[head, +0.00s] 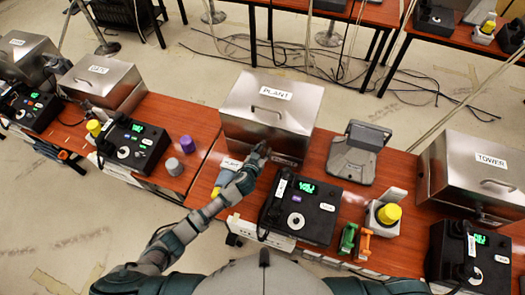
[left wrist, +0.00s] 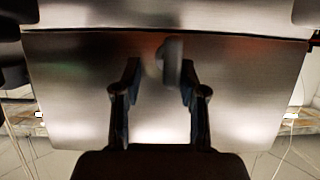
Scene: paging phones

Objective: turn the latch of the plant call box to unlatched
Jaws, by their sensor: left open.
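The plant call box (head: 262,128) is a steel box with a "PLANT" label and a handle on its closed, sloping lid. It stands on the red-brown table in the middle of the head view. In the left wrist view its steel front (left wrist: 80,85) fills most of the picture. A small grey latch (left wrist: 171,62) sticks out near the top of that front. My left gripper (head: 262,150) is at the front of the box. In the left wrist view the gripper (left wrist: 160,75) is open, with the latch between its fingertips, nearer the right one. Whether they touch cannot be told. My right gripper does not show.
A black phone console (head: 300,208) stands just right of my left arm. A grey tablet-like device (head: 357,152) is behind it. A tower box (head: 480,175) stands at right, with a yellow-topped device (head: 387,215) nearby. A purple-topped knob (head: 187,144) stands left of the plant box.

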